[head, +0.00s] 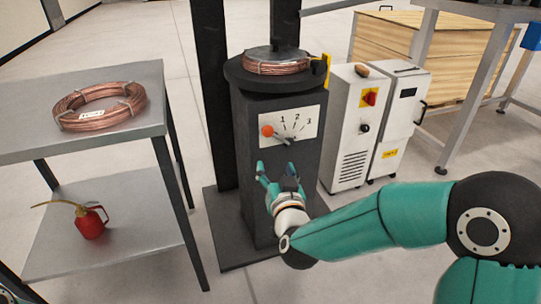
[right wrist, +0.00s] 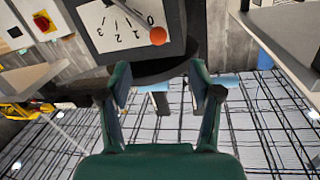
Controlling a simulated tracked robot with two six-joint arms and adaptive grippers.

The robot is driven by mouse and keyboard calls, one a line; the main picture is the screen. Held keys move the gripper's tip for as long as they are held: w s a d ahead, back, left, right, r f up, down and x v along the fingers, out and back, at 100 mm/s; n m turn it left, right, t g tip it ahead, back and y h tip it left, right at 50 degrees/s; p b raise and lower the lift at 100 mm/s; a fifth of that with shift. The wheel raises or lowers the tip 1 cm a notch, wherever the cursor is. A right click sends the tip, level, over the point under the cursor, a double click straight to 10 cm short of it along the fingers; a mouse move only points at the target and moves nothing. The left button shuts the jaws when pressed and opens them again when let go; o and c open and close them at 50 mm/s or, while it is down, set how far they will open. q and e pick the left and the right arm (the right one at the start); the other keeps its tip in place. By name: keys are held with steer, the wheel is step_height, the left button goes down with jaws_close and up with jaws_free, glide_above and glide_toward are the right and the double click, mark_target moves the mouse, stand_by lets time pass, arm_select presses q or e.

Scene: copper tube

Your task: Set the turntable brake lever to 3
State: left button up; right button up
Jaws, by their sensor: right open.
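The brake lever has an orange ball knob (head: 267,131) and a short arm on a white dial plate (head: 305,123) marked 1, 2 and 3. The knob is at the left end of the dial, left of the 1. In the right wrist view the picture is upside down, and the knob (right wrist: 158,36) sits beside the 0. The dial is on the front of the dark turntable pedestal (head: 262,195). My right gripper (head: 277,171) is open and empty, below the knob and apart from it. My left gripper is not in view.
A copper coil (head: 275,67) lies on the turntable on top. At left, a grey metal table (head: 140,80) holds another coil (head: 100,105), with a red oil can (head: 91,222) on its lower shelf. White cabinets (head: 352,150) stand close right of the pedestal.

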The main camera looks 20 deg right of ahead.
mark_target(269, 135)
arm_select(q)
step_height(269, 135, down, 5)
steer(key=b, duration=0.3)
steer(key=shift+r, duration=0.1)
arm_select(e)
steer(key=shift+t, duration=0.4)
steer(key=w+d, duration=0.1)
steer(key=w, duration=0.4)
steer(key=w+d, duration=0.1)
steer(key=w, duration=0.5)
steer(key=w+d, duration=0.1)
steer(key=w, duration=0.4)
steer(key=shift+w+d+r, duration=0.1)
steer(key=shift+w+r, duration=0.2)
steer(key=shift+r, duration=0.05)
steer(key=shift+c, duration=0.3)
jaws_close()
